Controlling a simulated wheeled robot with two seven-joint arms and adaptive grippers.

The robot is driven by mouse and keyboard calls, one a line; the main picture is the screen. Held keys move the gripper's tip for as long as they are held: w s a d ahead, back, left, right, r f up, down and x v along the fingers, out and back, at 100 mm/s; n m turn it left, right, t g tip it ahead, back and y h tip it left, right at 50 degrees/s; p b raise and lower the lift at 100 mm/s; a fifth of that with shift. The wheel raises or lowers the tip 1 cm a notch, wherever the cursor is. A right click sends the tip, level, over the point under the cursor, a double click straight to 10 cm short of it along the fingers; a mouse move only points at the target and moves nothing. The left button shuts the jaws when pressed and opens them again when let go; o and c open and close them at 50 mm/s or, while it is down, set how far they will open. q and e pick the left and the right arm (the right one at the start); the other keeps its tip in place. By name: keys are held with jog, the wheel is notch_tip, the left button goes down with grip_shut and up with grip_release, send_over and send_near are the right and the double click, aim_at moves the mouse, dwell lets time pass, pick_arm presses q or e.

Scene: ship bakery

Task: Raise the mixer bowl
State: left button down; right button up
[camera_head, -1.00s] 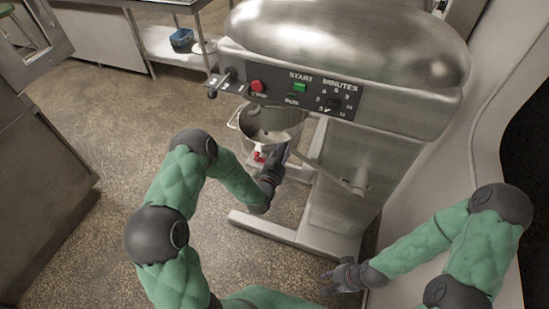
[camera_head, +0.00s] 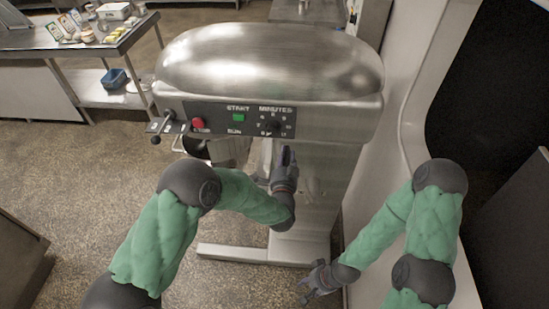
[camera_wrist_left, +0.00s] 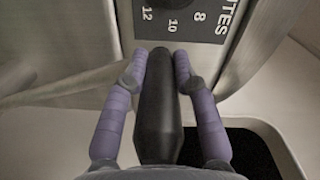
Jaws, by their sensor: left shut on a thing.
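The mixer (camera_head: 270,65) is a large metal machine with a rounded top and a black control panel. Only part of the metal mixer bowl (camera_head: 195,147) shows below the panel at the left; my arm and the panel hide the rest. My left gripper (camera_head: 287,152) is upright in front of the mixer column, just below the minutes dial. In the left wrist view its two purple fingers (camera_wrist_left: 160,60) are shut on a black lever handle (camera_wrist_left: 158,110), under the dial's numbers. My right gripper (camera_head: 314,282) is low at the right, by the mixer's foot, its fingers apart and empty.
The mixer's metal foot (camera_head: 245,254) extends along the floor. A pale wall panel (camera_head: 405,110) stands close on the right. A steel table (camera_head: 95,45) with a lower shelf stands at the back left. The speckled floor (camera_head: 85,170) at the left is clear.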

pick_arm(q)
jog(key=shift+d+r, duration=0.2)
jog(key=shift+r, duration=0.05)
jog(key=c, duration=1.1)
grip_release()
jog(key=shift+o, duration=0.7)
jog(key=shift+d, duration=0.15)
jog(key=shift+w+d+f, duration=0.1)
jog(key=shift+f, duration=0.05)
jog(key=shift+s, duration=0.2)
jog(key=s, duration=1.1)
jog(key=shift+s+a, duration=0.2)
jog(key=shift+s, duration=0.1)
